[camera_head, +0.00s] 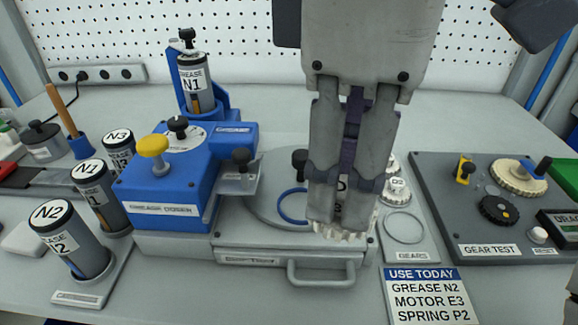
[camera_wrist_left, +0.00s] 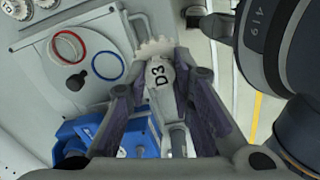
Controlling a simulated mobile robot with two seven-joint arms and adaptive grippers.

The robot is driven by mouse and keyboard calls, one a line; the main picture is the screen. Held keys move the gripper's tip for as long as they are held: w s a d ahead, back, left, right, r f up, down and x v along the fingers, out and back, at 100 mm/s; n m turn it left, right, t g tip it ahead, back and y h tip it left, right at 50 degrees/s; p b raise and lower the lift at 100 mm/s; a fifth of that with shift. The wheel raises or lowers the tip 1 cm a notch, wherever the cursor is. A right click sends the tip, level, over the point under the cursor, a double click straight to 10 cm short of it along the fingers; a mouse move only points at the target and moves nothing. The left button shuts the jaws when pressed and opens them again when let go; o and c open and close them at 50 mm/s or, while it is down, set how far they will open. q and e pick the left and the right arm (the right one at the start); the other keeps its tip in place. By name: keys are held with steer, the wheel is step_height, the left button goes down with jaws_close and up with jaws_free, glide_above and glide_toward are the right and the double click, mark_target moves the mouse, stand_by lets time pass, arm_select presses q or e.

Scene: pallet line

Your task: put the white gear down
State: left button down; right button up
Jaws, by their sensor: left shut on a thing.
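My left gripper (camera_head: 338,218) comes down over the middle of the bench and is shut on the white gear (camera_head: 335,233). Only the gear's toothed lower edge shows below the fingers in the head view. The gear is over the right part of the grey grease machine base (camera_head: 255,232). I cannot tell whether it touches the surface below. My right gripper is not in view.
The blue grease doser (camera_head: 170,192) with a yellow knob stands left of the gripper. The gears tray (camera_head: 408,252) lies close on the right, with pale gears on it. Beyond is the gear test board (camera_head: 450,215). Grease cans (camera_head: 75,240) stand at left. A "use today" card (camera_head: 430,297) lies in front.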

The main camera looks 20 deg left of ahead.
arm_select(q)
steer(key=w+a+f, duration=0.2)
steer(key=w+f, duration=0.1)
steer(key=w+a+f, duration=0.2)
steer(key=w+f, duration=0.1)
steer(key=w, duration=0.1)
steer(key=w+a+f, duration=0.2)
steer(key=w+f, duration=0.1)
steer(key=shift+w, duration=0.2)
step_height(320, 180, down, 3)
steer(key=shift+w+a+r, duration=0.1)
steer(key=shift+a, duration=0.05)
steer(key=shift+f, duration=0.25)
steer(key=shift+f, duration=0.1)
steer(key=c, duration=1.4)
jaws_free()
